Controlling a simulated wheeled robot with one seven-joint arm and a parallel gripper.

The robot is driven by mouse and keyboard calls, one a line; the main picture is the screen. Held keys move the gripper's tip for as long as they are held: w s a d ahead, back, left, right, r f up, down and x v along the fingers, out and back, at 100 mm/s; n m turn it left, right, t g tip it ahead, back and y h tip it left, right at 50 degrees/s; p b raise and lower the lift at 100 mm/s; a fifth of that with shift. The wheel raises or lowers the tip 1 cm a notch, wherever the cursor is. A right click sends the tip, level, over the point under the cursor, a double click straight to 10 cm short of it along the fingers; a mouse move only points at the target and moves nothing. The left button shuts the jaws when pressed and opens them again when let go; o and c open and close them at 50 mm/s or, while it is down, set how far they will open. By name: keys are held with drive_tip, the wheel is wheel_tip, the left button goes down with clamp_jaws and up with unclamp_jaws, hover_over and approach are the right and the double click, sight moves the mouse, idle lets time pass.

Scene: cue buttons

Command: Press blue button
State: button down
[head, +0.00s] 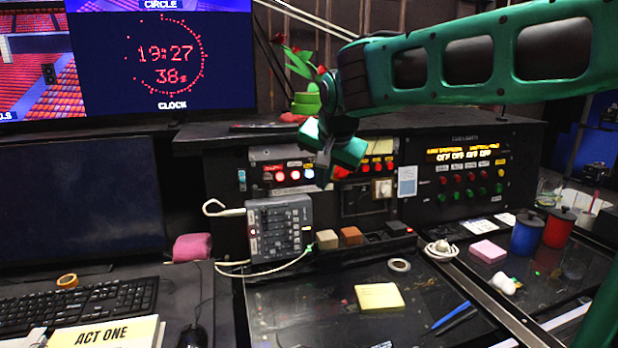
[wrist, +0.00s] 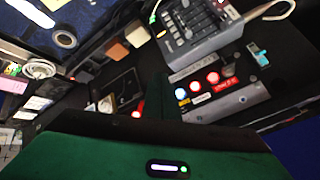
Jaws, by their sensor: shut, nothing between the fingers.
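A row of lit buttons sits on the small panel at the left of the black console. My gripper (head: 324,174) is shut and empty, pointing down just right of this button in the head view. In the wrist view the dark fingers (wrist: 162,100) stand close beside the button; I cannot tell whether they touch the panel.
A grey mixer box (head: 280,230) with cables stands below the button panel. More red buttons (head: 378,165) lie to the right, partly behind my gripper. Another panel (head: 468,175) of red and green buttons is farther right. The desk holds yellow notes (head: 379,297) and cups.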

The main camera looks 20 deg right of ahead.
sight(312, 171)
drive_tip(key=shift+w+f, duration=0.2)
drive_tip(key=shift+w, duration=1)
drive_tip(key=shift+w+f, duration=0.15)
drive_tip(key=shift+w, duration=1)
drive_tip(key=shift+w+f, duration=0.2)
drive_tip(key=shift+w, duration=1)
drive_tip(key=shift+w, duration=0.1)
drive_tip(key=shift+w, duration=0.25)
drive_tip(key=shift+w, duration=0.4)
drive_tip(key=shift+s, duration=0.15)
drive_tip(key=shift+s+r, duration=0.1)
drive_tip(key=shift+s, duration=0.55)
drive_tip(key=shift+s, duration=0.1)
drive_tip(key=s, duration=0.4)
drive_tip(key=shift+s+r, duration=0.35)
drive_tip(key=shift+s, duration=0.05)
